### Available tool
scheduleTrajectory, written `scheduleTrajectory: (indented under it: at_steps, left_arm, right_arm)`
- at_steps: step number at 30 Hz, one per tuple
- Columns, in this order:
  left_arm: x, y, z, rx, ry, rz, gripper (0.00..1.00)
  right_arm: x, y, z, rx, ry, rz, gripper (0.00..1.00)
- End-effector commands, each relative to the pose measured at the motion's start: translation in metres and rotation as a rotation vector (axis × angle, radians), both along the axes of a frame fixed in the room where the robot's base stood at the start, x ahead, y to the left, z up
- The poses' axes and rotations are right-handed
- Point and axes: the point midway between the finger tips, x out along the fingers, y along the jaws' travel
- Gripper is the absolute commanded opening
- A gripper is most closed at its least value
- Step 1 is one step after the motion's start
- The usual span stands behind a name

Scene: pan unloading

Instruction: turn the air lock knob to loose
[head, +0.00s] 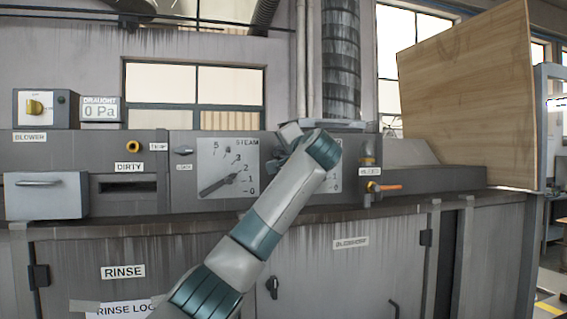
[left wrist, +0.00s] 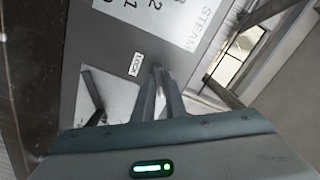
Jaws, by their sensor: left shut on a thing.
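My left gripper (head: 284,150) is at the grey control panel, just right of the STEAM dial. In the left wrist view its two fingers (left wrist: 165,72) point at the panel beside a small white label (left wrist: 137,63) that seems to read LOCK. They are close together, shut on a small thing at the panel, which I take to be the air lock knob. The knob is hidden by the fingers and hand, so its angle cannot be told. My right gripper is in neither view.
The STEAM dial (head: 215,183) has a dark pointer. A white plate with a dark pointer (left wrist: 96,102) lies beside the fingers. An orange-handled valve (head: 385,187) sticks out to the right. A drawer handle (head: 38,183) is at the left. A wooden board (head: 470,95) stands at the right.

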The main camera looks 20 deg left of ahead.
Motion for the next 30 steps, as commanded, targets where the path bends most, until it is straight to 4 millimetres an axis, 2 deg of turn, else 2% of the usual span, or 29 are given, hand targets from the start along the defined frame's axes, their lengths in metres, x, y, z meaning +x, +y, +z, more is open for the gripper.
scheduleTrajectory:
  at_steps: [1,12,30]
  left_arm:
    - [0.001,-0.001,-0.008,-0.040,-0.018,-0.001,0.00]
    - [0.001,-0.002,-0.007,-0.331,-0.212,0.000,0.00]
    - [0.001,-0.001,-0.005,-0.756,-0.499,0.003,0.00]
  right_arm:
    - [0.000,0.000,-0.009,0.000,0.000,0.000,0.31]
    - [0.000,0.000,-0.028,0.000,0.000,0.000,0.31]
    - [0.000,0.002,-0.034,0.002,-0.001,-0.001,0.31]
